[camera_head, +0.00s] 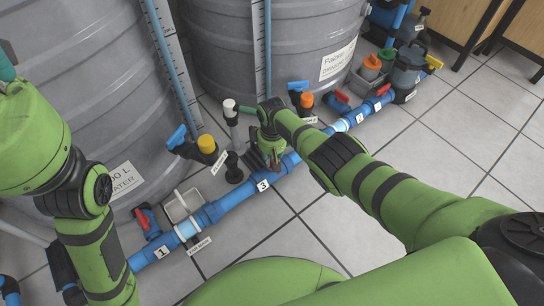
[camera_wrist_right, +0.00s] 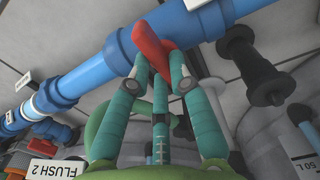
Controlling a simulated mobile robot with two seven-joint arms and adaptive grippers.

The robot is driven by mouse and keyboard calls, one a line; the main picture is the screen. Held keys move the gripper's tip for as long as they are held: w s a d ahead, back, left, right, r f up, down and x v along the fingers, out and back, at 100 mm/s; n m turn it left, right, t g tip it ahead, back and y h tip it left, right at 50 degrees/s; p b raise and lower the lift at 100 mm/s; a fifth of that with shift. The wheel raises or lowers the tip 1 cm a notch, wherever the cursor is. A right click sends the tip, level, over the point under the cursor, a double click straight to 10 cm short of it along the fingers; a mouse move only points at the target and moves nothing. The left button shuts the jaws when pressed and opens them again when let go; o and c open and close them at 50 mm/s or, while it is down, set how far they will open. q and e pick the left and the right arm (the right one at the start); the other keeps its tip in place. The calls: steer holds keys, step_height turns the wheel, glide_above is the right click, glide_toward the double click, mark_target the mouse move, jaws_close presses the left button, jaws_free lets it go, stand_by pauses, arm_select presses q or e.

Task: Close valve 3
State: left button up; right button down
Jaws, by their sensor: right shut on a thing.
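Valve 3 is on the blue pipe (camera_head: 237,194), by the label "3" (camera_head: 263,185). My right gripper (camera_head: 273,158) is over it in the head view. In the right wrist view, the red valve handle (camera_wrist_right: 150,45) slants across the blue pipe (camera_wrist_right: 97,72). The teal fingers of my right gripper (camera_wrist_right: 157,76) close around the handle's near end, which is partly hidden between them. The valve body is mostly hidden by the gripper in the head view.
Grey ribbed tanks (camera_head: 90,80) stand behind the pipe. Another red-handled valve (camera_head: 146,220) is by label "1" (camera_head: 162,252). Valves with a blue handle and yellow cap (camera_head: 207,144) and an orange cap (camera_head: 306,100) stand nearby. The tiled floor (camera_head: 450,130) at right is clear.

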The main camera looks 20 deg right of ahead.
steer(key=shift+m, duration=0.3)
stand_by(0.4)
steer(key=c, duration=1.1)
jaws_free()
steer(key=shift+r, duration=0.1)
steer(key=shift+w+r, duration=0.1)
steer(key=shift+r, duration=0.4)
step_height(320, 180, up, 11)
steer(key=shift+f, duration=0.1)
